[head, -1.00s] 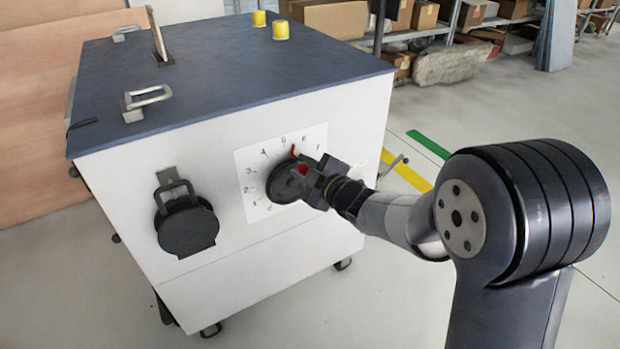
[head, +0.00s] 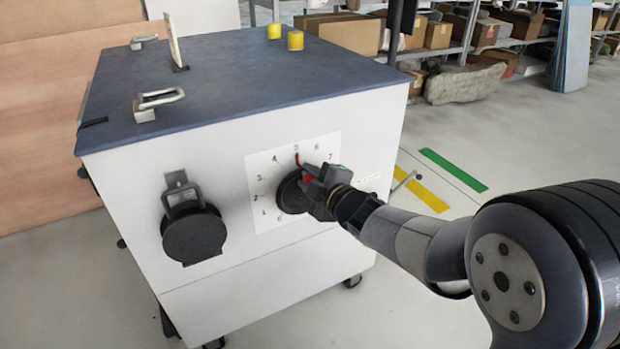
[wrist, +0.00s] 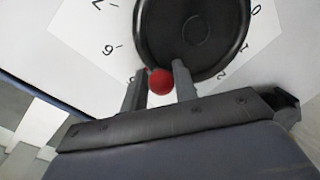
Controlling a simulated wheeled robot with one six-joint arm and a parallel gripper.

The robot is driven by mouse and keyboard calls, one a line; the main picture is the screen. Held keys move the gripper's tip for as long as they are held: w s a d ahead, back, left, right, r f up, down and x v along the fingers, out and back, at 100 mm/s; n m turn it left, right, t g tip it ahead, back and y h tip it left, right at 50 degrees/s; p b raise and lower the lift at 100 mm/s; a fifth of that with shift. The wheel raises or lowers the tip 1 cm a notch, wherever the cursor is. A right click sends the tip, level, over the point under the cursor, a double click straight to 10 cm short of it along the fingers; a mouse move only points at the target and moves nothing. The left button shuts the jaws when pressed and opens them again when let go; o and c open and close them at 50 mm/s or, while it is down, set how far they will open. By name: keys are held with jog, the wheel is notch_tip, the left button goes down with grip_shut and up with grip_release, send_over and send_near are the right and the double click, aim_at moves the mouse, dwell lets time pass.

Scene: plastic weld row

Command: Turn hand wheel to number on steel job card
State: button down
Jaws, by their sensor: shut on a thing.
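The black hand wheel (head: 291,193) sits on a white number dial (head: 262,165) on the cabinet's front. The dial's numbers run from 0 at the bottom up over the top to 7. A red pointer mark (head: 298,160) at the wheel's top sits just under the 5. My gripper (head: 314,180) is at the wheel's right side. In the wrist view its two fingers stand either side of the red knob (wrist: 160,82) at the rim of the wheel (wrist: 195,28), shut on it. A thin upright card (head: 172,38) stands on the cabinet top; its face cannot be read.
A round black cover with a latch (head: 193,233) is left of the dial. The cabinet top (head: 250,75) carries metal handles (head: 158,102) and two yellow caps (head: 295,40). Shelves with boxes (head: 440,34) stand behind. Open floor lies to the right.

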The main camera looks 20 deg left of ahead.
jog(key=c, duration=1.3)
grip_release()
jog(key=shift+a+f, duration=0.1)
jog(key=shift+f, duration=0.2)
jog(key=shift+o, duration=0.3)
jog(key=shift+r, duration=0.1)
jog(key=p+v, duration=0.2)
jog(key=v, duration=0.9)
jog(key=shift+w+a, duration=0.1)
jog(key=shift+a, duration=0.1)
